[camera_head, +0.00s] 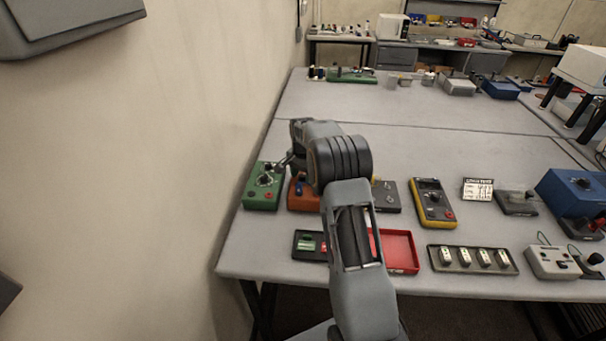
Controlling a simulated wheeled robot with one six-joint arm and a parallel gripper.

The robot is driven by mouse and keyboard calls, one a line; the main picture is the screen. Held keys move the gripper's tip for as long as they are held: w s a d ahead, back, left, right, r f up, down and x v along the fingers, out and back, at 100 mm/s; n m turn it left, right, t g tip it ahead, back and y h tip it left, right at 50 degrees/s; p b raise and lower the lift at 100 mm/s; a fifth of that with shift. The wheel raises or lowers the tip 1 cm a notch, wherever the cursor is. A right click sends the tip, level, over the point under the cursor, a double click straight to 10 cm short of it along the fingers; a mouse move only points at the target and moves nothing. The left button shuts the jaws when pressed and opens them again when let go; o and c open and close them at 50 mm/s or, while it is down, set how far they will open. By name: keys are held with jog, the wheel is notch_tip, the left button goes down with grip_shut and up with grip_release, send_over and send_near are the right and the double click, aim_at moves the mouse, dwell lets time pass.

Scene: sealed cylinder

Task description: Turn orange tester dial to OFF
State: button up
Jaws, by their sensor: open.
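The orange tester (303,203) is a box near the front left of the table. My arm hides its right part, and I cannot make out its dial or the OFF mark. A small blue part shows on its top. My gripper (284,162) is open and appears small, at the upper left end of my arm. Its fingers are near the back right of the green tester (262,203), up and left of the orange tester. I cannot tell whether they touch anything.
A red tray (402,253) and a black holder (308,246) lie along the front edge. A dark box (387,196), a yellow-edged meter (432,203) and a strip of several switches (472,260) are to the right. The wall (130,170) is close on the left. The table's middle is clear.

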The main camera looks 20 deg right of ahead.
jog(key=shift+c, duration=0.2)
jog(key=c, duration=0.9)
jog(key=shift+n, duration=0.4)
jog(key=n, duration=0.3)
jog(key=shift+b, duration=0.35)
jog(key=n, duration=0.4)
jog(key=shift+n, duration=0.3)
jog(key=n, duration=0.4)
jog(key=shift+b, duration=0.35)
jog(key=shift+n, duration=1.7)
